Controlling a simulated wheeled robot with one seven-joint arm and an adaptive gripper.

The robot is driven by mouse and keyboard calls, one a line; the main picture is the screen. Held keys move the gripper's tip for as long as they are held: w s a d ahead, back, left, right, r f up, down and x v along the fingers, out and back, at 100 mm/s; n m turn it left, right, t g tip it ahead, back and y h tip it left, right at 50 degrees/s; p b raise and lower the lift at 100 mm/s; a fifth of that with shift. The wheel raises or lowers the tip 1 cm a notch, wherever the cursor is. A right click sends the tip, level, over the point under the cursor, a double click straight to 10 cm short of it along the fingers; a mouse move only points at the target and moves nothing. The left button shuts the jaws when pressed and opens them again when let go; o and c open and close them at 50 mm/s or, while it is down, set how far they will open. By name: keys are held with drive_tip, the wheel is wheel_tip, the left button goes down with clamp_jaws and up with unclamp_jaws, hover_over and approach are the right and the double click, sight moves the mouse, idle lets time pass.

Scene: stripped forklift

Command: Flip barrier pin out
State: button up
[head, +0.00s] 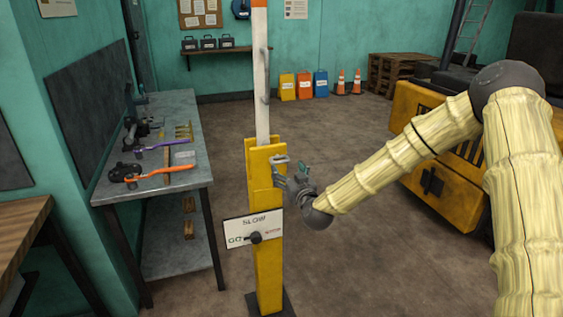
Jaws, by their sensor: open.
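The yellow barrier post (265,275) stands upright left of the picture's middle, with the white barrier arm (261,85) pointing straight up from its top. My gripper (279,172) is open at the right side of the post's upper part, its fingers pointing left toward it. A small light-grey piece (280,159) shows at the fingertips against the post; I cannot tell whether it is the pin or part of a finger. Whether the gripper touches the post is unclear. A white sign (240,228) reading SLOW and GO, with a black knob (255,238), is on the post below.
A grey workbench (185,107) with tools stands to the left, and a wooden table (20,225) at the lower left. A yellow forklift body (440,195) is behind my arm on the right. Coloured bins (304,87) and cones stand at the back wall. The middle floor is clear.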

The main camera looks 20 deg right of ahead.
sight(282, 162)
drive_tip(key=shift+w+a+p, duration=0.15)
drive_tip(key=shift+w+p, duration=0.45)
drive_tip(key=shift+w, duration=2.9)
